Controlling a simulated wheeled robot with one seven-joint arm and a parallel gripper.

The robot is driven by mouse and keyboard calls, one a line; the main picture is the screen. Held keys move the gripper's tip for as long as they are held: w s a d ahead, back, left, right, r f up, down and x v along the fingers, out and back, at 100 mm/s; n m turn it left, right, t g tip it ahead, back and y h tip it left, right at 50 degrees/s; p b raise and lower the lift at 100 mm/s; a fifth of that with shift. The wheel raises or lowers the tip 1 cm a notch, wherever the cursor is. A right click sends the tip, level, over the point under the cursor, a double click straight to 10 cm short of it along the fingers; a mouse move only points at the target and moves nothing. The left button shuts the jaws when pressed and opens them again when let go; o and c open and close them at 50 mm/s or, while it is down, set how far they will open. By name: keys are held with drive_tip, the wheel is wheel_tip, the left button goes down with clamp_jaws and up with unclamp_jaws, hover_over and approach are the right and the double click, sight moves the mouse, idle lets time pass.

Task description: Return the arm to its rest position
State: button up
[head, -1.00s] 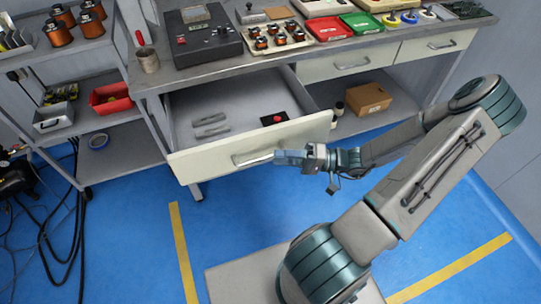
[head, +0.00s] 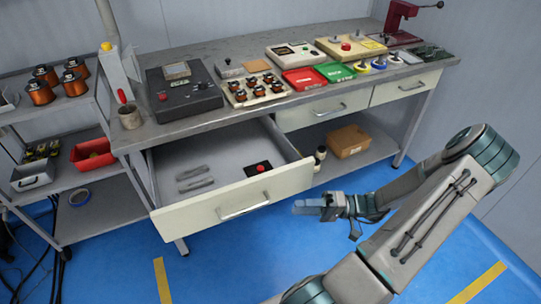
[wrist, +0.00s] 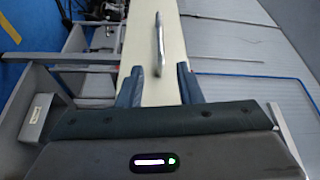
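My gripper (head: 305,208) hangs in the air in front of the workbench, just right of the drawer handle (head: 244,210) and apart from it. In the wrist view my gripper (wrist: 158,82) has its two dark blue fingers spread, with nothing between them. The cream drawer front and its metal handle (wrist: 158,45) lie ahead of the fingers there. The drawer (head: 235,203) is pulled well out. Inside it lie two grey strips (head: 195,179) and a small black piece with a red spot (head: 258,168). My arm reaches in from the lower right.
The bench top (head: 235,104) holds a black device (head: 184,93), red tray (head: 304,79) and green tray (head: 334,71). A cardboard box (head: 349,141) sits on the lower shelf. A shelf cart (head: 82,213) stands left. The blue floor right of the drawer is clear.

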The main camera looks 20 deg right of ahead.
drive_tip(key=shift+a, duration=0.1)
drive_tip(key=s+a+r+g+h+p, duration=0.1)
drive_tip(key=a+r+h+p, duration=0.3)
drive_tip(key=r, duration=0.6)
drive_tip(key=s+a+r+n+g+h+p, duration=0.1)
drive_tip(key=s+a+r+h+p, duration=0.1)
drive_tip(key=a+r+h+p, duration=0.2)
drive_tip(key=s+a+r+n+g+h+p, duration=0.1)
drive_tip(key=a+r+h+p, duration=0.3)
drive_tip(key=r+h, duration=0.5)
drive_tip(key=shift+s+a+r+g, duration=0.2)
drive_tip(key=shift+a+r+g, duration=0.75)
drive_tip(key=shift+r, duration=2.8)
drive_tip(key=shift+a+t, duration=0.25)
drive_tip(key=shift+t, duration=0.1)
